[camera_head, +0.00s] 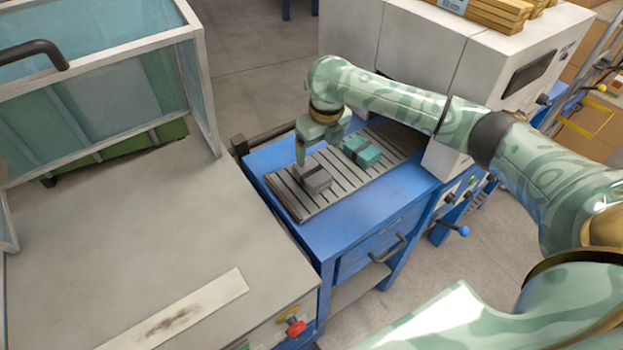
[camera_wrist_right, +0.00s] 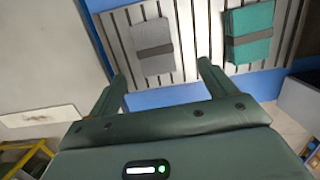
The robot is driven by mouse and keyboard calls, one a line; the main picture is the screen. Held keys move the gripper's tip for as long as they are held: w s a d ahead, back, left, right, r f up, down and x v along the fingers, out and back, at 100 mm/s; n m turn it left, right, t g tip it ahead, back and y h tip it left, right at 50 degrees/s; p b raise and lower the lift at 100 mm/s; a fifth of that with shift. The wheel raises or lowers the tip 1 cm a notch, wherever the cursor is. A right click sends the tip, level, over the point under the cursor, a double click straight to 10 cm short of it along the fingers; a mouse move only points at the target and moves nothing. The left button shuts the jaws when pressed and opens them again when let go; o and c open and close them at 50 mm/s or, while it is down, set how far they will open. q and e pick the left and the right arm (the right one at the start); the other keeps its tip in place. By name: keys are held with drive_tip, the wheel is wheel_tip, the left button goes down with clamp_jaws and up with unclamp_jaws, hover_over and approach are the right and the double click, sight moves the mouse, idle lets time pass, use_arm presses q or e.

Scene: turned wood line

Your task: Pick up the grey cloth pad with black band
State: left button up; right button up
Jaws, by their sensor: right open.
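The grey cloth pad with black band (camera_head: 314,180) lies on the slatted rack on the blue cabinet in the head view. In the right wrist view the grey pad (camera_wrist_right: 152,46) lies flat, its dark band running across it. My right gripper (camera_head: 318,158) is open above the rack, close by the grey pad. In the right wrist view its two fingers (camera_wrist_right: 160,80) are spread, with the pad ahead of and between them, and nothing is held. How far the fingertips are above the pad is hard to tell. My left gripper is not in view.
A teal pad with a dark band (camera_head: 361,151) lies on the same slatted rack (camera_head: 290,196), behind and right of the grey one. A grey machine (camera_head: 425,45) stands behind the rack. A glass-walled enclosure (camera_head: 110,90) and grey worktop (camera_head: 120,240) are to the left.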

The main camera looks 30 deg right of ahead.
sight(313, 172)
drive_tip(key=f, duration=0.3)
drive_tip(key=shift+w+a+f+b, duration=0.1)
drive_tip(key=shift+w+f+b, duration=0.2)
drive_tip(key=shift+b, duration=0.1)
drive_tip(key=f, duration=0.1)
drive_tip(key=f+b, duration=0.1)
drive_tip(key=f, duration=0.1)
drive_tip(key=f+b, duration=0.1)
drive_tip(key=f, duration=0.1)
drive_tip(key=shift+w+a+f, duration=0.1)
drive_tip(key=shift+w+a, duration=0.3)
drive_tip(key=shift+s, duration=0.1)
drive_tip(key=shift+c, duration=1)
drive_tip(key=c, duration=0.9)
